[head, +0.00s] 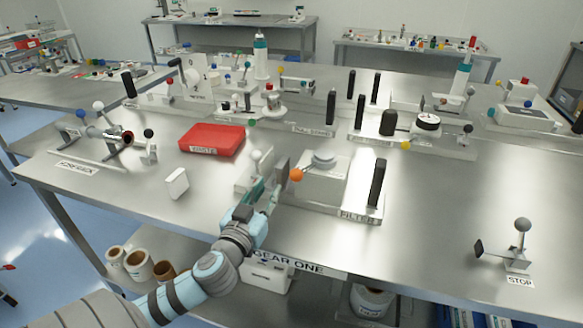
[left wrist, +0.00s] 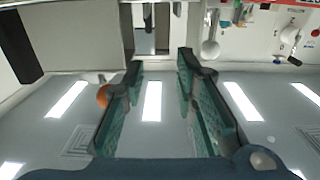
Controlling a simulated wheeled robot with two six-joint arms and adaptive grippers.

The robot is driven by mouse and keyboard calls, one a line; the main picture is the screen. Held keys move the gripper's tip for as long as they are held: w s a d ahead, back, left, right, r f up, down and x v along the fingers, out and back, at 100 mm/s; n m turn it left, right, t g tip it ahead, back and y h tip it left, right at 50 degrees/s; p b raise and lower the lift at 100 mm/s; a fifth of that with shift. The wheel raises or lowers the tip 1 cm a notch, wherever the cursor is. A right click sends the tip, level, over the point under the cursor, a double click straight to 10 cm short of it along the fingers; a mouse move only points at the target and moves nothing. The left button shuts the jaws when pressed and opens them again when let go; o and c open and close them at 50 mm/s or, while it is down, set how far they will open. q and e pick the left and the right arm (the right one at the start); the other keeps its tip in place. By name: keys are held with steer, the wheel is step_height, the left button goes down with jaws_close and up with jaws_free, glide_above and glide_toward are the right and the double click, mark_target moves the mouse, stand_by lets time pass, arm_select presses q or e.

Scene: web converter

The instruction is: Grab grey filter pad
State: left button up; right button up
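The station labelled FILTER (head: 358,217) is a pale box with a round grey cap (head: 323,158), an orange ball (head: 296,174) on its left and a black upright handle (head: 377,184) on its right. A thin grey upright slab (head: 281,173) stands at its left side; I cannot tell for sure whether it is the filter pad. My left gripper (head: 265,194) is just in front of the slab. In the left wrist view the teal fingers (left wrist: 163,75) are apart with a clear gap, and a pale housing (left wrist: 128,28) lies beyond them. My right gripper is out of view.
A red tray (head: 212,139) and a small white block (head: 176,183) lie left of the gripper. A lever labelled STOP (head: 520,245) stands at the right front. Other fixtures crowd the table's back. The steel top is bare between FILTER and STOP.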

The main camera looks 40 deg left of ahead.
arm_select(q)
glide_toward(287, 156)
steer(key=shift+w+a, duration=0.3)
steer(key=shift+a, duration=0.15)
steer(key=x, duration=0.6)
steer(key=shift+w+d+f+p, duration=0.1)
steer(key=shift+w+f+p, duration=0.1)
steer(key=shift+w+p, duration=0.2)
steer(key=shift+s, duration=0.1)
jaws_close()
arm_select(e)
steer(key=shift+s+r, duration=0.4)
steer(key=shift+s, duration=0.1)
